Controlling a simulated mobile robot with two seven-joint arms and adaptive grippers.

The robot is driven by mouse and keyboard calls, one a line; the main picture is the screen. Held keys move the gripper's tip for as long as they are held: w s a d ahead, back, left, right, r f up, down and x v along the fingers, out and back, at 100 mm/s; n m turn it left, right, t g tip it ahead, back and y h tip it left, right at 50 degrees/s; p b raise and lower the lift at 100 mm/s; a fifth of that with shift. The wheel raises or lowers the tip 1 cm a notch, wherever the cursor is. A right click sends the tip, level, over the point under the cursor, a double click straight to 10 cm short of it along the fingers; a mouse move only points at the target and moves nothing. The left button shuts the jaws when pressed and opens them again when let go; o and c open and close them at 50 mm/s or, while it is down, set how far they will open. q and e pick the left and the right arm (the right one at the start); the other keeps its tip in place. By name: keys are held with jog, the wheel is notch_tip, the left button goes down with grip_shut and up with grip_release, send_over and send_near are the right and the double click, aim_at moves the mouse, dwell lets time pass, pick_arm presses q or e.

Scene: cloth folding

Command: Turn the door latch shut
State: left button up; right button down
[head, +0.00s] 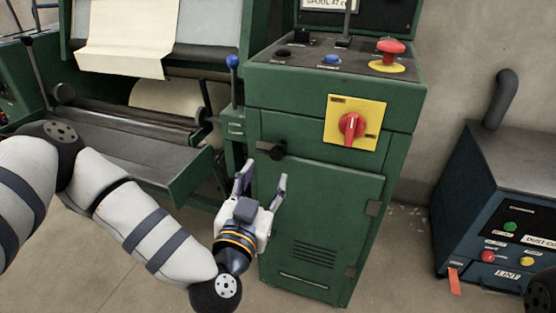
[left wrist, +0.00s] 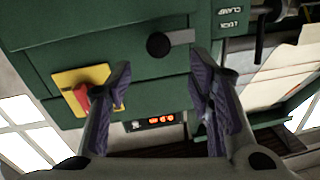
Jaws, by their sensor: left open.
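The door latch (head: 274,151) is a black round knob with a short grey bar, at the upper left of the green cabinet door (head: 325,215). Its bar points left, roughly level. In the left wrist view the latch (left wrist: 160,45) appears upside down, with the bar to the right of the knob. My left gripper (head: 262,179) is open and empty, in front of the cabinet and a little below the latch in the picture. In the left wrist view its fingers (left wrist: 160,82) stand apart, with the knob beyond and between them. My right gripper is not in view.
A red rotary switch (head: 351,126) on a yellow plate sits above the door. A red stop button (head: 390,47) and blue-topped lever (head: 232,63) are higher up. Machine rollers (head: 130,125) lie left. A blue dust collector (head: 500,210) stands right, with floor between.

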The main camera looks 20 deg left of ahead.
aim_at(276, 155)
pick_arm(q)
jog(key=w, duration=0.8)
jog(key=shift+a+b, duration=0.15)
jog(key=shift+b, duration=0.2)
grip_shut()
